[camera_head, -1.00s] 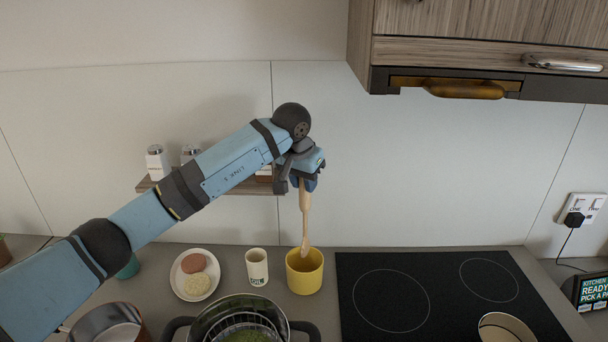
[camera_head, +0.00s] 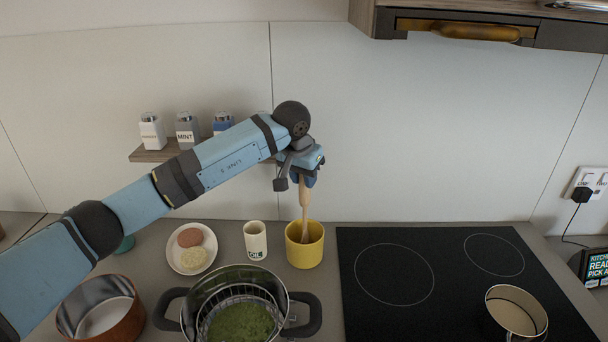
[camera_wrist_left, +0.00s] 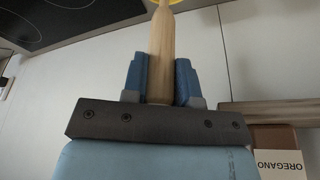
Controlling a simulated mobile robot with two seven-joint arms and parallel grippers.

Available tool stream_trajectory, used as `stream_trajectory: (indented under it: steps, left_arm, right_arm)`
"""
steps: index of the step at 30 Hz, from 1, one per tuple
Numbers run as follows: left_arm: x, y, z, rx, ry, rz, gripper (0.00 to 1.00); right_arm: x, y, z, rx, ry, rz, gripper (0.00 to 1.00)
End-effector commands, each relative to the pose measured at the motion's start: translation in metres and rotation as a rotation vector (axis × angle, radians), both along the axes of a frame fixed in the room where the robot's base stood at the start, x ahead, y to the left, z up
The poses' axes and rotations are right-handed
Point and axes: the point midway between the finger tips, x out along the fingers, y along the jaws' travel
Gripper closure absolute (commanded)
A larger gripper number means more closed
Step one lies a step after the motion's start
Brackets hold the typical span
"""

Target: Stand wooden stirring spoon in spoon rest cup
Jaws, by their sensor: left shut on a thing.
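The wooden stirring spoon (camera_head: 305,206) hangs upright below my left gripper (camera_head: 298,180). My left gripper is shut on the upper part of its handle. The spoon's lower end is inside the mouth of the yellow spoon rest cup (camera_head: 304,254), hidden by the cup's front wall. I cannot tell whether it touches the bottom. In the left wrist view, the handle (camera_wrist_left: 161,55) runs between the two blue fingers (camera_wrist_left: 160,82), and a bit of the yellow rim shows at the top edge. My right gripper is not in view.
A white oil cup (camera_head: 255,240) stands just left of the yellow cup. A plate (camera_head: 175,262) with two round items, a large pot (camera_head: 188,318) and a copper pan (camera_head: 70,322) are further left or in front. The black cooktop (camera_head: 445,262) is right. A spice shelf (camera_head: 150,155) is on the wall.

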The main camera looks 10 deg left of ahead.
Motion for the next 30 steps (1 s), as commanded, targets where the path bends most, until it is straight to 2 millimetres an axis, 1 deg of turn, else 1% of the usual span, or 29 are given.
stream_trajectory:
  steps: [7, 8, 9, 11, 12, 19, 23, 26, 30]
  left_arm:
    - [0.000, 0.000, 0.000, 0.000, 0.000, 0.000, 0.97]
    - [0.000, 0.000, 0.000, 0.000, 0.000, 0.000, 0.69]
    - [0.000, 0.000, 0.000, 0.000, 0.000, 0.000, 0.59]
    - [0.000, 0.000, 0.000, 0.000, 0.000, 0.000, 0.46]
    - [0.000, 0.000, 0.000, 0.000, 0.000, 0.000, 0.43]
    - [0.000, 0.000, 0.000, 0.000, 0.000, 0.000, 0.43]
    - [-0.001, 0.001, 0.007, 0.000, -0.002, -0.001, 0.43]
    - [-0.006, 0.002, 0.021, 0.001, -0.003, -0.002, 0.43]
    - [-0.014, 0.005, 0.051, 0.001, -0.006, -0.001, 0.43]
  right_arm:
    - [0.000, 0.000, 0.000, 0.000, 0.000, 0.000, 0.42]
    - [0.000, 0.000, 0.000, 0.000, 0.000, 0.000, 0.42]
    - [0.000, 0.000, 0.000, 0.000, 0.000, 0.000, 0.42]
    - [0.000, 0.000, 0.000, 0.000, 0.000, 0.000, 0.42]
    - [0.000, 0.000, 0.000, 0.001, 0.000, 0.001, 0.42]
    - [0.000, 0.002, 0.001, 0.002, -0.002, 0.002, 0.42]
    - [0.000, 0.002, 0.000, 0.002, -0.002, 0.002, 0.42]
    - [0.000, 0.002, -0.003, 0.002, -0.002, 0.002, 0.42]
    - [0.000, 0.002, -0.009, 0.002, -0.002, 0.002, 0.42]
